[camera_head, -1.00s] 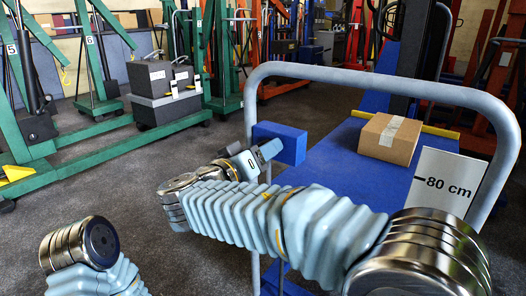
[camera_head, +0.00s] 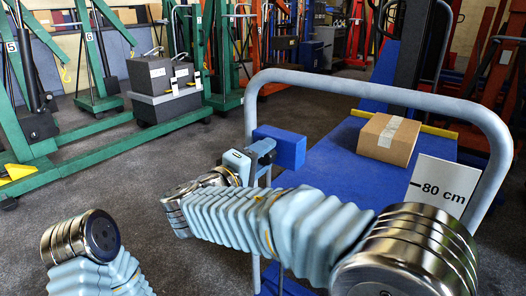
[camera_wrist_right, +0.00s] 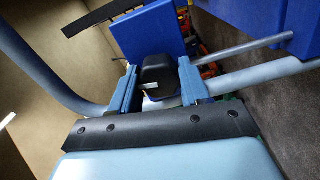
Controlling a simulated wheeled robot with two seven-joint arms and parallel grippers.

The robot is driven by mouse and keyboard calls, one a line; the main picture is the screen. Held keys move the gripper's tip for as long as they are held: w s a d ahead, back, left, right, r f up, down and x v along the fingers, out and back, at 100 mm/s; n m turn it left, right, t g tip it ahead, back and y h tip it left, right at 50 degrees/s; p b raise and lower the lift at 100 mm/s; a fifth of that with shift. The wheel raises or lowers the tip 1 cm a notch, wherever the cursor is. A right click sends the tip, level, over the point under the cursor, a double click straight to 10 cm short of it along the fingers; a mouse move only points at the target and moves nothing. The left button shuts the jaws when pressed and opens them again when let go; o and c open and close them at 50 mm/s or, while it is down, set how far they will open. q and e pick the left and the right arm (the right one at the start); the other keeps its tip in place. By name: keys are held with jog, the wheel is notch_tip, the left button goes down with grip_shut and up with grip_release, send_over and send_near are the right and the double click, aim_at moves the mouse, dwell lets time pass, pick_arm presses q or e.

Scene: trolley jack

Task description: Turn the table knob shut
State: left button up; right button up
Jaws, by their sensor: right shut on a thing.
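A black knob (camera_wrist_right: 157,72) with a pale mark shows in the right wrist view, between the two blue-grey fingers of my right gripper (camera_wrist_right: 157,90). The fingers are shut on it. In the head view my right gripper (camera_head: 262,150) is at the left end of the blue lift table (camera_head: 335,165), beside the grey handle frame, and hides the knob. A blue block (camera_head: 291,150) sits just behind the gripper; it also shows in the wrist view (camera_wrist_right: 150,35). My left gripper is out of view; only its arm shows at the lower left.
A taped cardboard box (camera_head: 388,138) rests on the blue table. A white "80 cm" sign (camera_head: 440,188) stands at the right. The grey tube handle (camera_head: 375,88) arches around the table. Green lifting frames and a dark box stack (camera_head: 165,90) stand behind.

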jog(key=shift+a+n+p, duration=0.1)
jog(key=shift+n+p, duration=0.35)
jog(key=shift+n, duration=0.55)
jog(key=o, duration=1)
jog(key=shift+o, duration=0.2)
jog(key=v, duration=1.3)
jog(key=shift+s+a+b, duration=0.25)
jog(key=shift+s+b, duration=0.05)
